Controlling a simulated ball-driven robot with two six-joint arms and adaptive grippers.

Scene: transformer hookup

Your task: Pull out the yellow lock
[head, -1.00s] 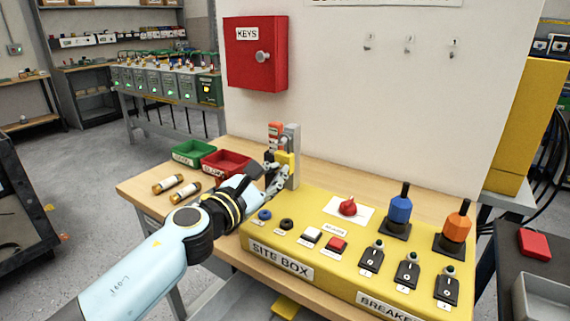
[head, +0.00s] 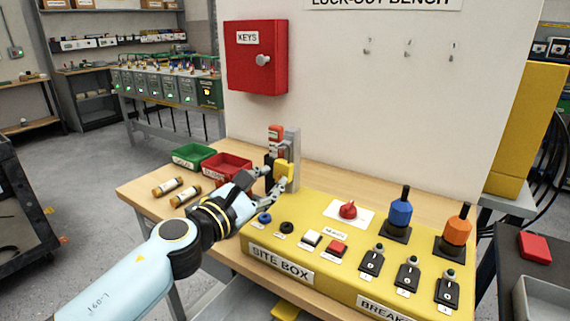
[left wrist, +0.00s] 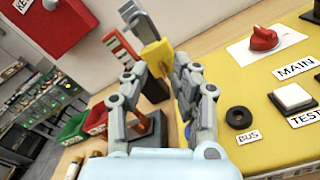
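The yellow lock (head: 284,171) is a small yellow block at the front of a grey upright post (head: 292,148), which has red and black parts on it. My left gripper (head: 281,181) reaches it from the front left, with its fingers on either side of the lock. In the left wrist view the lock (left wrist: 157,57) sits between the fingertips (left wrist: 160,72), and the gripper looks shut on it. Whether the lock still touches the post cannot be told. My right gripper is not in view.
The yellow site box (head: 330,255) with buttons, switches and a red knob (head: 348,209) lies to the right. Green (head: 193,156) and red (head: 228,166) trays and two cylinders (head: 177,190) are to the left. A red key cabinet (head: 256,58) hangs behind.

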